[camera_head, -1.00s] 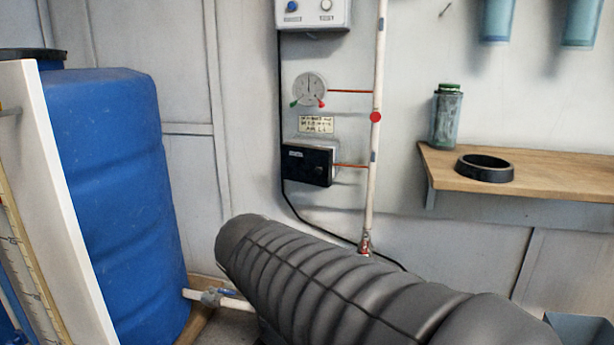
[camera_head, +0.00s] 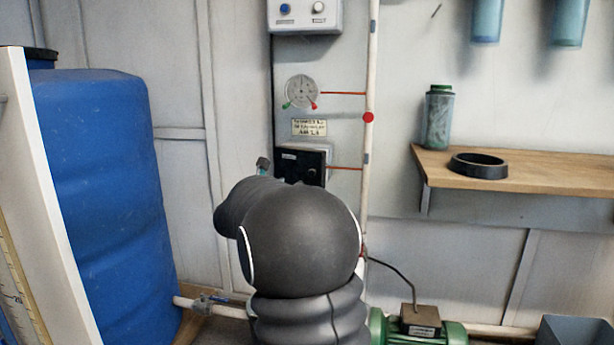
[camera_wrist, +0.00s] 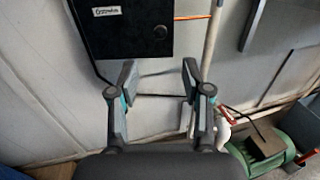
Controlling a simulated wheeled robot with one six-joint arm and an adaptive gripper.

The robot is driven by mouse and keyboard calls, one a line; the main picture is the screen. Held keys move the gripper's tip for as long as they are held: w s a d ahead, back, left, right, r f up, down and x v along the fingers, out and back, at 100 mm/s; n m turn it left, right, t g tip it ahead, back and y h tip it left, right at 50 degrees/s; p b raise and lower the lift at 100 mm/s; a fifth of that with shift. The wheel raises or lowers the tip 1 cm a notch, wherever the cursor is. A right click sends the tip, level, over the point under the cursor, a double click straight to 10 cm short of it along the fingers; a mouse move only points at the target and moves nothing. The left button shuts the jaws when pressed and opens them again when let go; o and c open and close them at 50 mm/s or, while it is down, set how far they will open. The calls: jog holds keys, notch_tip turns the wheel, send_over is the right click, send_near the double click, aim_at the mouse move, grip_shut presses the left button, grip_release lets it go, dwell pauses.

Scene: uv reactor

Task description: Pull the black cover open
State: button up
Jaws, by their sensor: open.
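The black cover (camera_head: 302,166) is the dark front of a small box on the wall, below the round gauge. In the head view my arm hides its lower part. In the wrist view the black cover (camera_wrist: 128,27) is large at the top, with a small white label and a round dark knob near its right edge. It looks shut. My gripper (camera_wrist: 158,76) is open and empty, its fingertips below the cover in the wrist view. In the head view only a bit of my gripper (camera_head: 263,166) shows, left of the cover.
A white pipe (camera_head: 368,90) runs down the wall right of the box. A wooden shelf (camera_head: 540,180) holds a bottle (camera_head: 437,118) and a black ring (camera_head: 479,166). A blue tank (camera_head: 105,190) stands at left. A green pump (camera_head: 440,333) is low at right.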

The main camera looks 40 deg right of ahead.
aim_at(311, 173)
jog(key=x, duration=1.3)
jog(key=shift+f, duration=0.1)
jog(key=shift+a, duration=0.1)
grip_shut()
